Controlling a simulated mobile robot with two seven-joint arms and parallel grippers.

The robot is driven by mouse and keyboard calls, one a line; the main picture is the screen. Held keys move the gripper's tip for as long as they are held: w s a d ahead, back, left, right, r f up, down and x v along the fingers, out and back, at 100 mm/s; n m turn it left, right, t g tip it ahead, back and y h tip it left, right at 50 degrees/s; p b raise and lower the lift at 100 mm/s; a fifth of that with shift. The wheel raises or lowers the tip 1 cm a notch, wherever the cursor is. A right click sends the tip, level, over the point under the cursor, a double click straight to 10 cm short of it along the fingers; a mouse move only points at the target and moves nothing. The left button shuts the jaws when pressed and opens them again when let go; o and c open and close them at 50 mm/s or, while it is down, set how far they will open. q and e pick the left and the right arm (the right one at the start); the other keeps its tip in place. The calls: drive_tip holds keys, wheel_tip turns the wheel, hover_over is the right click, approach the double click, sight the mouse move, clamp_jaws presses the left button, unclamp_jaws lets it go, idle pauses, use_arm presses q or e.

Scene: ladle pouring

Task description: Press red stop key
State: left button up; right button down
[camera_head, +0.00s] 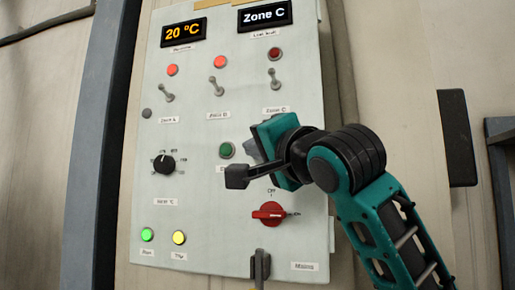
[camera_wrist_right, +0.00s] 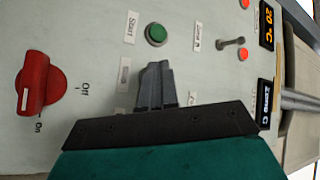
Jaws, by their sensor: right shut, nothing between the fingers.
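A pale control panel (camera_head: 200,115) fills the middle of the head view. My right gripper (camera_head: 254,150) is in front of its middle right part, with its fingers shut and pointing at the panel. The shut fingers also show in the right wrist view (camera_wrist_right: 155,86); nothing is seen between them. A green button (camera_head: 226,150) labelled Start in the right wrist view (camera_wrist_right: 157,34) is just beside the fingertips. No red stop key can be made out; the gripper hides the panel right of the green button. Whether the fingertips touch the panel I cannot tell. My left gripper is not in view.
A red rotary switch (camera_head: 270,213) marked Off and On sits below my right gripper. Several toggle switches and red lamps (camera_head: 219,61) are above. A black knob (camera_head: 164,163) is at left. A dark lever-like piece (camera_head: 260,266) is at the panel's bottom edge.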

drive_tip(key=shift+w, duration=0.1)
idle(0.4)
drive_tip(key=shift+w+d, duration=0.15)
drive_tip(key=shift+w, duration=0.1)
drive_tip(key=shift+s, duration=0.15)
idle(0.4)
drive_tip(key=shift+s+a, duration=0.25)
drive_tip(key=shift+s, duration=0.4)
drive_tip(key=s, duration=0.1)
drive_tip(key=s+a+b, duration=0.1)
drive_tip(key=s, duration=0.2)
drive_tip(key=shift+s+a+b, duration=0.3)
drive_tip(key=shift+s+b, duration=0.05)
idle(0.6)
